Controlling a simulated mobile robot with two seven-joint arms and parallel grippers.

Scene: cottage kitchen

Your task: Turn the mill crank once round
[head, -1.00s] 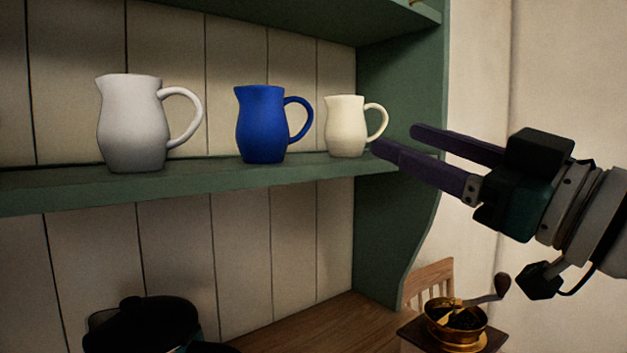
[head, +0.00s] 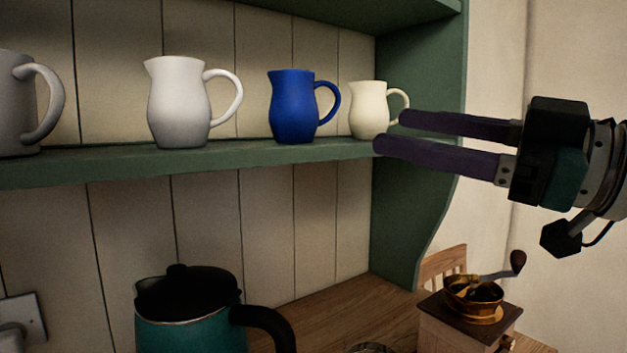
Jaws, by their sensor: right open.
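The mill (head: 459,338) stands on the wooden counter at the lower right, a wooden box with a dark top and a brass bowl (head: 472,299) holding dark contents. Its crank (head: 497,273) reaches from the bowl to the right and ends in a dark brown knob (head: 517,261). My right gripper (head: 389,131) is open and empty, its two purple fingers pointing left in front of the shelf, near the cream jug. It is well above the mill and apart from the crank. My left gripper is not in view.
A green shelf (head: 230,160) carries a grey mug (head: 15,108), a white jug (head: 179,107), a blue jug (head: 292,108) and a cream jug (head: 369,113). A teal kettle (head: 188,330) with a black lid stands below. A chair back (head: 443,264) shows behind the mill.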

